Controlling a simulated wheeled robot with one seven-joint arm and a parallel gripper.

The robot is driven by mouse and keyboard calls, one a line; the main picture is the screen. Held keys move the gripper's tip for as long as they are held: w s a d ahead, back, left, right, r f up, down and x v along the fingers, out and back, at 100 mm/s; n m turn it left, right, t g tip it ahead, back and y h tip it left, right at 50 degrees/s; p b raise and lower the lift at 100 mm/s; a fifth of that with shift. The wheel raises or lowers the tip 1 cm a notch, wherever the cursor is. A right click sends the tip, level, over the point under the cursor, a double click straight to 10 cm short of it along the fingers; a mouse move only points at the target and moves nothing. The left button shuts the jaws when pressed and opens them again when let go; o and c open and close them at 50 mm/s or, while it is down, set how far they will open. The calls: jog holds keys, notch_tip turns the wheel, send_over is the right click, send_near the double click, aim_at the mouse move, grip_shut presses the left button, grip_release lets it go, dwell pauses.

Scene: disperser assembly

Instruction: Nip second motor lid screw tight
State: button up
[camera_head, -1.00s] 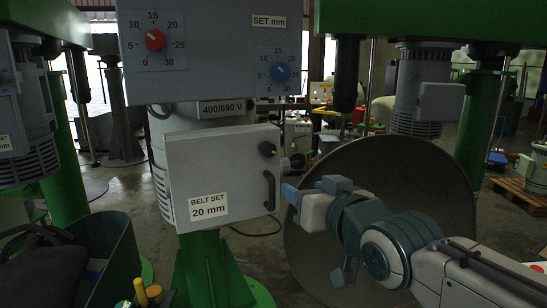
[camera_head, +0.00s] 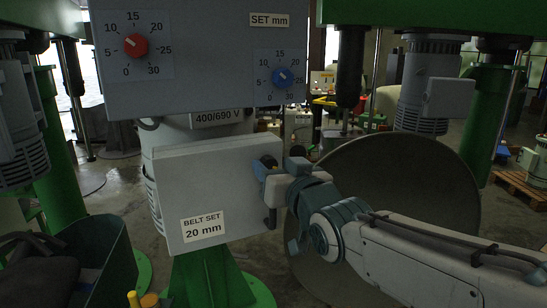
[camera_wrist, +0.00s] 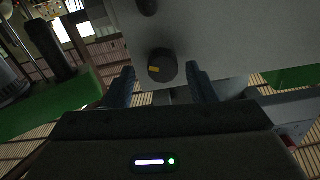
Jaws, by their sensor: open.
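The motor box lid (camera_head: 205,185) is a grey panel labelled "BELT SET 20 mm". It sits against the box under the dial panel. A black knob screw with a yellow mark (camera_wrist: 162,66) stands out from the grey face in the wrist view. It also shows as a dark knob (camera_head: 268,160) at the lid's upper right in the head view. My gripper (camera_wrist: 160,72) is open, with one blue finger on each side of the knob and visible gaps between.
A dial panel (camera_head: 200,55) with red and blue knobs hangs above the lid. A large round dish (camera_head: 400,180) stands behind my arm. A dark green bin (camera_head: 90,265) is at lower left. A dark rounded part (camera_wrist: 147,6) protrudes from the grey face in the wrist view.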

jog(key=shift+w+a, duration=0.15)
jog(key=shift+a, duration=0.1)
jog(key=c, duration=1)
jog(key=shift+o, duration=0.2)
